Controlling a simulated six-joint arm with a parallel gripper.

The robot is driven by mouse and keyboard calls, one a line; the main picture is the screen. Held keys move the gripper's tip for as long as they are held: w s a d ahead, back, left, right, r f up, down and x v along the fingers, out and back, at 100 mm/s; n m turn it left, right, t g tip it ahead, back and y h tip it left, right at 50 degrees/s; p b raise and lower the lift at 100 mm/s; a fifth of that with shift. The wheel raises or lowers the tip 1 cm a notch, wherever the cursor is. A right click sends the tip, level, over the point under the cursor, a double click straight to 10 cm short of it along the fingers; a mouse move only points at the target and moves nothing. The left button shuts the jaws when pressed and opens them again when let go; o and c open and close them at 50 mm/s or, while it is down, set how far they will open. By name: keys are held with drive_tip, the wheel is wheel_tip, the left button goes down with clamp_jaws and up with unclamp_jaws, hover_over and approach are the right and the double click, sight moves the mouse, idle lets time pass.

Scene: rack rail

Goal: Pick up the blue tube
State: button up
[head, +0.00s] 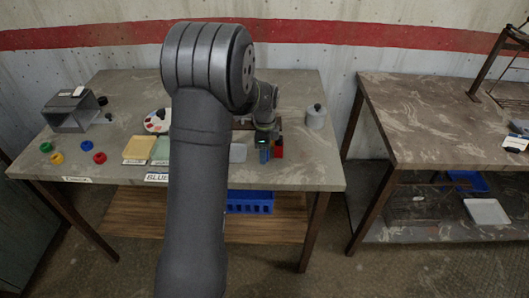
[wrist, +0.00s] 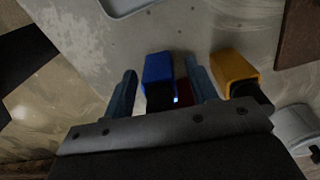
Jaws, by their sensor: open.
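The blue tube (wrist: 159,68) is a short, square-edged block in the wrist view. It lies between the two fingers of my gripper (wrist: 160,72). The tube's lower end is dark and partly hidden by my gripper body. In the head view my gripper (head: 265,146) is low over the right part of the left table, and my arm hides much of the table's middle.
An orange tube (wrist: 235,70) stands just right of the right finger. A red block (head: 278,149) is beside my gripper. A grey canister (head: 315,118) stands to the right. A blue rack (head: 249,203) sits on the lower shelf. Coloured rings and pads lie on the left.

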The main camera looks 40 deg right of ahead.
drive_tip(key=shift+f, duration=0.3)
drive_tip(key=c, duration=0.9)
drive_tip(key=shift+o, duration=0.2)
drive_tip(key=shift+r, duration=0.1)
